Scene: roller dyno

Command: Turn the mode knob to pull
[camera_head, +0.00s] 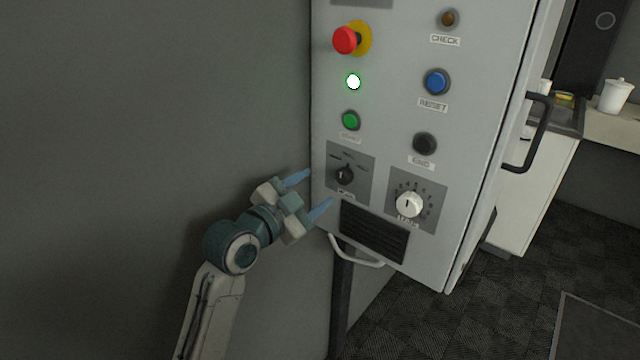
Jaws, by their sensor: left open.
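The black mode knob (344,175) sits on a dark grey plate (362,160) at the lower left of the grey control panel (393,85). Marks and small lettering lie around the knob, too small to read. My left gripper (320,189) is open, its two blue fingers pointing right toward the knob. The fingertips lie left of the knob in the picture and appear apart from it. Nothing is between the fingers. My right gripper is not in view.
A white dial (410,205) sits right of the knob, above a black vent (374,232). Green (351,120), blue (436,82) and black (425,144) buttons and a red emergency button (345,40) are higher. A handle (356,252) juts out below.

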